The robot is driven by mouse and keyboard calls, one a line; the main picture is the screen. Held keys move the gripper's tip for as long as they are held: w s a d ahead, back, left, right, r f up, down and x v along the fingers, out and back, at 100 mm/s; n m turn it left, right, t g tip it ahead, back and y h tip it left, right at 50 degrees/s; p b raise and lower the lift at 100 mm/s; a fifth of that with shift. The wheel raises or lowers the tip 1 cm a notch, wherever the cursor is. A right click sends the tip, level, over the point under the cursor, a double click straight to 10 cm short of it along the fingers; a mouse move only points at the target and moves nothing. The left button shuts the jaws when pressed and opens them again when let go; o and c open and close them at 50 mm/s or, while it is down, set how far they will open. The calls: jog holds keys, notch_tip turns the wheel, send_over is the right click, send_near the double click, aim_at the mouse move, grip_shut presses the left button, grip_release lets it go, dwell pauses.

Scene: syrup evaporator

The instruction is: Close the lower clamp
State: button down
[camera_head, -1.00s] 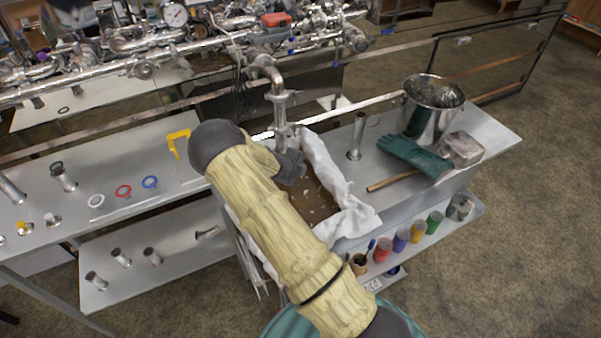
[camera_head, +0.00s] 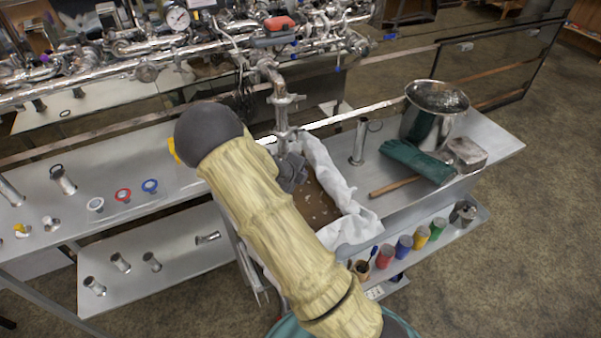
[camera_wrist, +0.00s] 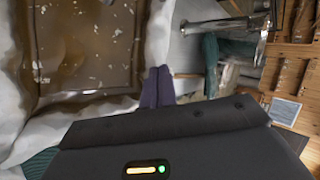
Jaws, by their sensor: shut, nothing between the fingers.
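A vertical metal pipe (camera_head: 281,117) comes down from the evaporator over the cloth-lined pan (camera_head: 352,202). An upper fitting (camera_head: 285,98) shows on it. The lower fitting, which looks like the lower clamp (camera_head: 282,136), is just above my gripper and partly hidden, so I cannot tell its latch position. My gripper (camera_head: 292,172) is dark grey and beside the pipe's lower end, over the pan. In the wrist view its fingers (camera_wrist: 157,86) are together with nothing between them, at the pan's cloth edge. The clamp is not clear in the wrist view.
Colored cups stand on the shelf below. Gaskets and fittings lie on the left table.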

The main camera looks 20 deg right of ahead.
jog(key=s+a+r+n+g+y, duration=0.1)
jog(key=s+a+r+n+y, duration=0.1)
jog(key=s+r+n, duration=0.3)
jog(key=s+a+r+n+g+y, duration=0.1)
jog(key=s+a+r+n+y, duration=0.1)
jog(key=s+n, duration=1)
jog(key=s+a+r+n+g+y, duration=0.1)
jog(key=s+a+r+n+y, duration=0.2)
jog(key=s+r+n, duration=0.4)
jog(key=s+a+n, duration=0.1)
jog(key=n, duration=0.4)
jog(key=shift+s+a+r, duration=0.15)
jog(key=shift+s+r, duration=0.2)
